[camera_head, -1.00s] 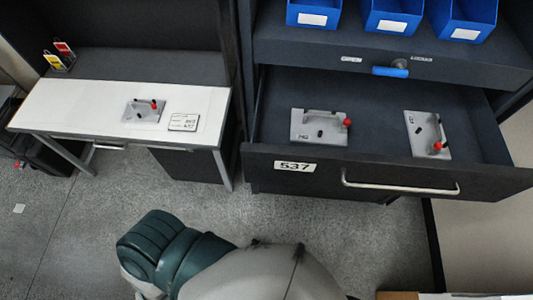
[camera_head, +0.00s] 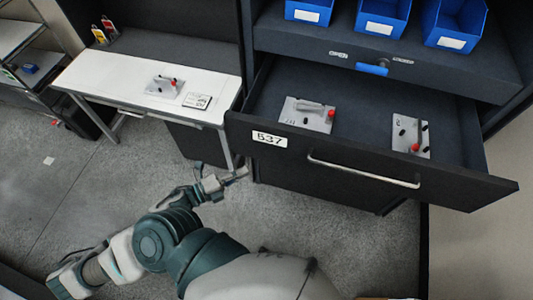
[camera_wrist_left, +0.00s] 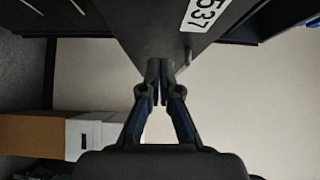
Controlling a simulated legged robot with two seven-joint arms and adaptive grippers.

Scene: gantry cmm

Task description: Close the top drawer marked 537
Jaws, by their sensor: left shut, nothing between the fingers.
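The top drawer (camera_head: 262,160), dark with a white 537 label (camera_head: 269,139) and a silver bar handle (camera_head: 362,172), is pulled open from its cabinet. Two grey plates with red knobs, one left (camera_head: 307,114) and one right (camera_head: 411,137), lie in it. My left gripper (camera_head: 240,174) is shut and empty, below the left end of the drawer front. In the left wrist view its closed fingertips (camera_wrist_left: 160,68) overlap the edge of the dark drawer; I cannot tell whether they touch. The 537 label (camera_wrist_left: 205,12) shows there too. My right gripper is not in view.
A white-topped bench (camera_head: 120,80) holds another plate and a card at left. Grey floor (camera_head: 90,165) is open in front.

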